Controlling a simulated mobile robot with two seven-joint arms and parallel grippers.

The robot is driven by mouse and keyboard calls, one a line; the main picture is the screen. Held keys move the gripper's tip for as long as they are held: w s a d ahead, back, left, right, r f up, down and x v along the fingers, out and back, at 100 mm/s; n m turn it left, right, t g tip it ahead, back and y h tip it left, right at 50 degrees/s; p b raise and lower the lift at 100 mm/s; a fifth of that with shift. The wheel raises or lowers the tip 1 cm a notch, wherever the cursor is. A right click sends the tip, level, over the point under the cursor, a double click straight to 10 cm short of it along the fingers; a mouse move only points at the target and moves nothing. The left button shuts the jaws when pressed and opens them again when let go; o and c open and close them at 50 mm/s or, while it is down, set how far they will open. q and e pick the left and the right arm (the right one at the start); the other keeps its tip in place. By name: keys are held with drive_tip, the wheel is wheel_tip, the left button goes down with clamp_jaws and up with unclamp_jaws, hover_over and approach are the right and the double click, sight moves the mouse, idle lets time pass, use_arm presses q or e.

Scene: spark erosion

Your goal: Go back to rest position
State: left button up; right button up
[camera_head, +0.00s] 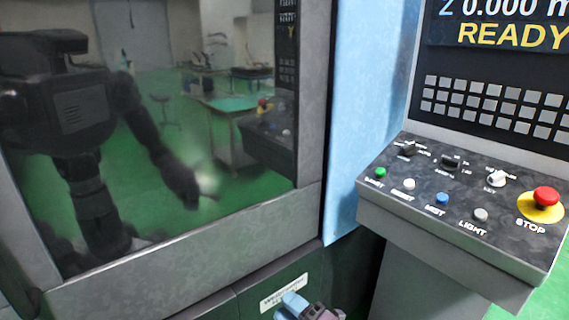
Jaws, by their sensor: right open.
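My right gripper (298,305) shows at the bottom edge of the head view, in front of the machine's dark lower front. Only its light blue and greyish-pink end is in view; the rest is cut off by the frame. It is open, and I see nothing held in it. It is below and to the left of the control panel (385,190), apart from it in the picture. My left gripper is not in view. A dark reflection of my body and an arm shows in the machine's glass door.
The glass door (215,110) fills the left, with a grey frame (190,245). The panel carries green, white, blue and grey buttons, knobs and a red stop button (546,196). Above it a screen (510,30) reads READY. Green floor (545,300) shows at lower right.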

drive_tip(key=s+d+f+m+h, duration=0.5)
drive_tip(key=s+d+m, duration=0.1)
drive_tip(key=d+m, duration=0.2)
drive_tip(key=s+d+f+m+g+h, duration=0.1)
drive_tip(key=s+d+f+m+h, duration=0.4)
drive_tip(key=d, duration=0.5)
drive_tip(key=s+d+f+m+h, duration=0.5)
drive_tip(key=s+d+m, duration=0.3)
drive_tip(key=m, duration=0.3)
drive_tip(key=shift+s+d+f+h, duration=0.4)
drive_tip(key=shift+s+f, duration=0.25)
drive_tip(key=shift+s, duration=0.05)
